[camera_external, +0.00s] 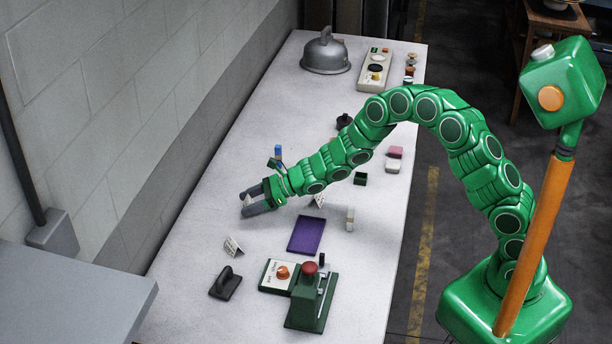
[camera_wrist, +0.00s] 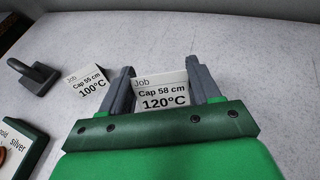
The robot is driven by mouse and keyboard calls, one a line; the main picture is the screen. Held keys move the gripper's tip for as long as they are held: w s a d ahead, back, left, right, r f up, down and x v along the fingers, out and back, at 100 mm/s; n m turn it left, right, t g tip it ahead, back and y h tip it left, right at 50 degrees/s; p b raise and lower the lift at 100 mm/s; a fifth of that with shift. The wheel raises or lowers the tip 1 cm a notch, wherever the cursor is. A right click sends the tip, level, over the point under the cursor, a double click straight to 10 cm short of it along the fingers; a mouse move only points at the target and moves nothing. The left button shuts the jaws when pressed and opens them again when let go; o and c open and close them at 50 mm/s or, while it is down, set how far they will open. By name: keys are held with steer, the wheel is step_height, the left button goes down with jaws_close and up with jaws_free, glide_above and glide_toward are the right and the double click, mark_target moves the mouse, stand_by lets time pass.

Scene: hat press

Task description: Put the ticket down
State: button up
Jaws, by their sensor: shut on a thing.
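My gripper (camera_external: 246,204) reaches over the left part of the table, low above its top. In the wrist view my gripper (camera_wrist: 160,68) is shut on a white ticket (camera_wrist: 160,92) that reads "Job, Cap 58 cm, 120°C". The ticket sits between the two grey fingers, its print facing the camera. I cannot tell whether its lower edge touches the table. A second folded ticket (camera_wrist: 86,88), "Cap 55 cm, 100°C", stands on the table left of the fingers; it also shows in the external view (camera_external: 233,246).
A black handled block (camera_external: 226,284), a dial box (camera_external: 278,274) and a green press with a red knob (camera_external: 312,300) stand at the near end. A purple mat (camera_external: 306,235) lies right of my gripper. A grey dome (camera_external: 325,54) stands at the far end. The table beyond the fingers is clear.

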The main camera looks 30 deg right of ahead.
steer(key=shift+w+a+f, duration=0.1)
steer(key=shift+w+f, duration=0.1)
steer(key=shift+f, duration=1.5)
steer(key=shift+f, duration=0.15)
steer(key=o, duration=1)
steer(key=shift+s+d+r, duration=0.2)
steer(key=shift+d+r, duration=0.15)
steer(key=shift+d, duration=0.05)
steer(key=v, duration=1.1)
